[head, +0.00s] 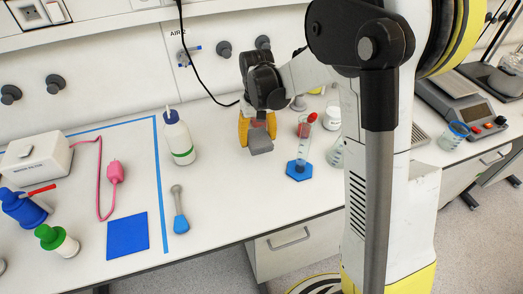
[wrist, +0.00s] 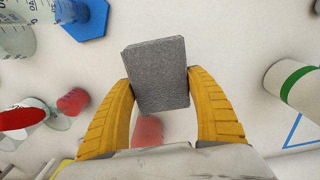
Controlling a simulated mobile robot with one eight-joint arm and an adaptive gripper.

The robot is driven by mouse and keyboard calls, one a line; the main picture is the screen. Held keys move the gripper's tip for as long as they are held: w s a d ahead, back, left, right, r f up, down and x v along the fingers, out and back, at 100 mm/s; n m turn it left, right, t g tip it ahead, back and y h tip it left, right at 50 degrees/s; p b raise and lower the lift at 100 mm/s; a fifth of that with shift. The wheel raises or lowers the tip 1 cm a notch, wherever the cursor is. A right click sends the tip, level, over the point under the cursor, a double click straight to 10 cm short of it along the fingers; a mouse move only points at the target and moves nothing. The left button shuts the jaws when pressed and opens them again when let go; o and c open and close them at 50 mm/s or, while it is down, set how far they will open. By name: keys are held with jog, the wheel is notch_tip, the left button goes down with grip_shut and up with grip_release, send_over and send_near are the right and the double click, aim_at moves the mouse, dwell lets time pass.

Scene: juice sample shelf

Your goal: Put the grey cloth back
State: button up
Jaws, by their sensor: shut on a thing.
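The grey cloth (head: 260,146) is a folded, thick rectangular pad. My gripper (head: 257,132) has yellow fingers and is shut on the cloth, over the middle of the white bench. In the wrist view the cloth (wrist: 158,75) sits between the two yellow fingers of my gripper (wrist: 162,88), with its upper part reaching past the fingertips. I cannot tell whether the cloth touches the bench. A reddish thing (wrist: 147,131) shows partly behind the cloth; the cloth and my gripper hide the rest of it.
A measuring cylinder on a blue hexagonal base (head: 299,171) stands close to the right of the cloth, with beakers (head: 335,153) beyond. A white bottle with a green band (head: 180,145) stands left. A blue square mat (head: 127,236) lies inside blue tape. Bench in front of the cloth is clear.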

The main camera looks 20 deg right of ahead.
jog(key=shift+f+b, duration=0.75)
jog(key=shift+f, duration=1.9)
jog(key=shift+s, duration=0.1)
jog(key=shift+f, duration=0.15)
jog(key=o, duration=1.4)
jog(key=shift+c, duration=0.2)
